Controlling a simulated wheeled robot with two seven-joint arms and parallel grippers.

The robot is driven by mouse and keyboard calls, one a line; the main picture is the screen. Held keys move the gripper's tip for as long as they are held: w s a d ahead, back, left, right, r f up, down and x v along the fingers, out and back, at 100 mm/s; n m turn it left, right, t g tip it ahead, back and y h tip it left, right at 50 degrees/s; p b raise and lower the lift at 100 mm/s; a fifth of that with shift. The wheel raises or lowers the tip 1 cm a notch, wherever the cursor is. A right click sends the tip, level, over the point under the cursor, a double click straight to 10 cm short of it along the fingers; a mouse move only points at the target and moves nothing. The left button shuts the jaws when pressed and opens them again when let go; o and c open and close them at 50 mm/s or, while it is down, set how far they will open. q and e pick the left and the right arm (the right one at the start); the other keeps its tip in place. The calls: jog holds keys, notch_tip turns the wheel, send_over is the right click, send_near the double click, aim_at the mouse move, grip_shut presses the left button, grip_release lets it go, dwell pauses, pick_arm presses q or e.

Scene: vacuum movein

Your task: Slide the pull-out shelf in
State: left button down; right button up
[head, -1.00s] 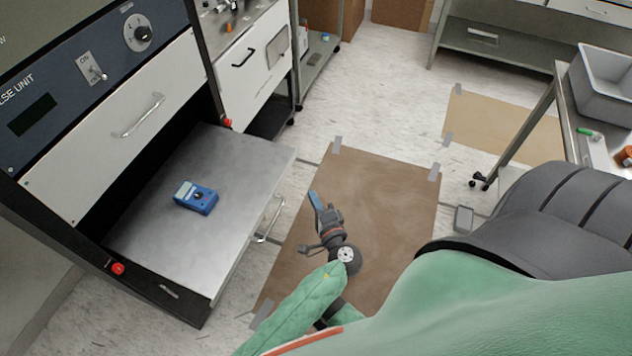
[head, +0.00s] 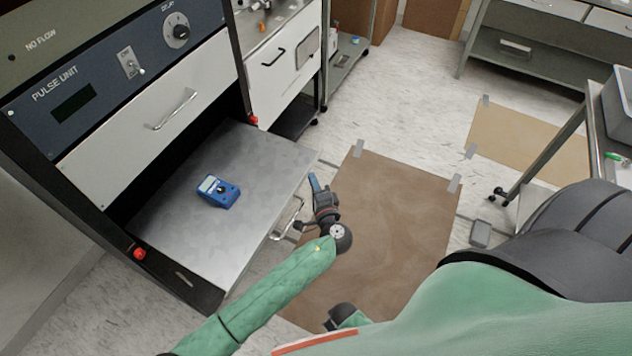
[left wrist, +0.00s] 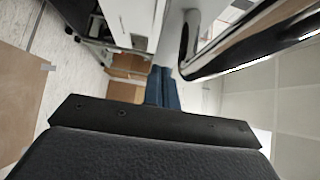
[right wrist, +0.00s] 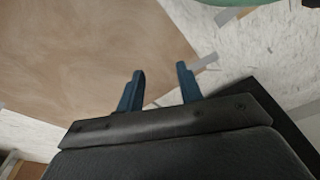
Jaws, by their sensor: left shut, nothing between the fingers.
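The pull-out shelf (head: 240,165) is a grey metal shelf standing out from the rack, below the white drawer. A blue meter (head: 218,191) lies on it. A metal handle (head: 287,218) is on its front edge. My left gripper (head: 314,182) is close in front of that edge, beside the handle; contact cannot be told. In the left wrist view its blue fingers (left wrist: 163,88) are shut with nothing between them, and a shiny handle bar (left wrist: 250,45) is close by. My right gripper (right wrist: 160,85) is open and empty above the floor, seen in the right wrist view.
The rack has a pulse unit panel (head: 110,80) and a closed white drawer (head: 150,125) above the shelf. Red knobs (head: 139,254) sit on the rack's posts. A brown taped mat (head: 390,215) lies on the floor. A bench (head: 540,150) stands at the right.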

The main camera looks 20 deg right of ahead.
aim_at(232, 146)
pick_arm(q)
jog(key=shift+w, duration=0.1)
